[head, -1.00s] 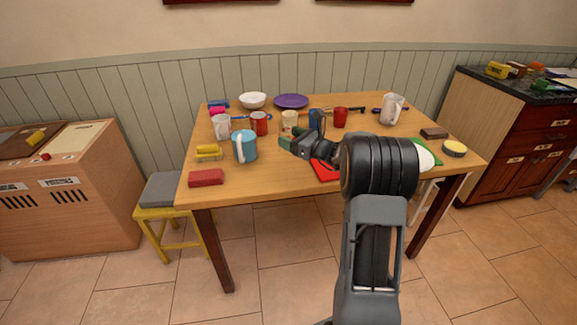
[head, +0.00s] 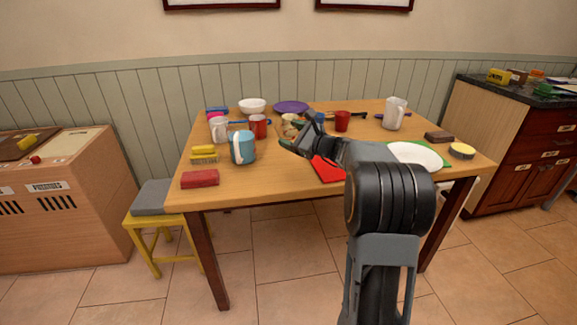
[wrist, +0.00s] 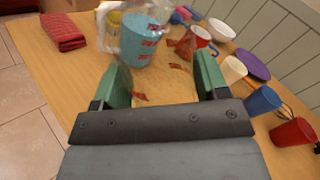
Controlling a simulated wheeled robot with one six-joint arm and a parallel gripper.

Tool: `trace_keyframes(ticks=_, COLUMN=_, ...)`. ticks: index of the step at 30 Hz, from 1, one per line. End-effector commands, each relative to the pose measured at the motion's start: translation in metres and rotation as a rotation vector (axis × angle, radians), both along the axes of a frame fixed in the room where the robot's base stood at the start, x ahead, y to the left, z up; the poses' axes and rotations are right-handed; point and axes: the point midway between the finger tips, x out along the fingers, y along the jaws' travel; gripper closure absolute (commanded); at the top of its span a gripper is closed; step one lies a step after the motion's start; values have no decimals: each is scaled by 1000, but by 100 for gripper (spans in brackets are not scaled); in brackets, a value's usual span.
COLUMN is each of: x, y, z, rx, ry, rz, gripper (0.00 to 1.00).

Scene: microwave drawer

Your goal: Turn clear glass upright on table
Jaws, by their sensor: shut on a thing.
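My gripper (wrist: 163,82) has two green fingers in the wrist view, held apart by a clear, see-through glass (wrist: 165,60) between them. The glass is faint, and blue, red and tan from things behind show through it. I cannot tell which way its mouth points. The glass can barely be made out there.
A red cup (head: 342,121), white pitcher (head: 395,113) and white plate (head: 418,156) are at right.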

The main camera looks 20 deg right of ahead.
Motion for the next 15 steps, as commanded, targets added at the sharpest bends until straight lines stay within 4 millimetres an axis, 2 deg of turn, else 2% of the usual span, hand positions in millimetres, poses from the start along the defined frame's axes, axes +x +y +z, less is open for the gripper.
trace_keyframes(ticks=4, x=0, y=0, z=-6, rx=-46, ry=-31, rz=1, gripper=53)
trace_keyframes(ticks=8, x=0, y=0, z=-10, rx=-167, ry=-109, rz=1, gripper=54)
trace_keyframes(ticks=15, x=0, y=0, z=-6, rx=-377, ry=-241, rz=0, gripper=54)
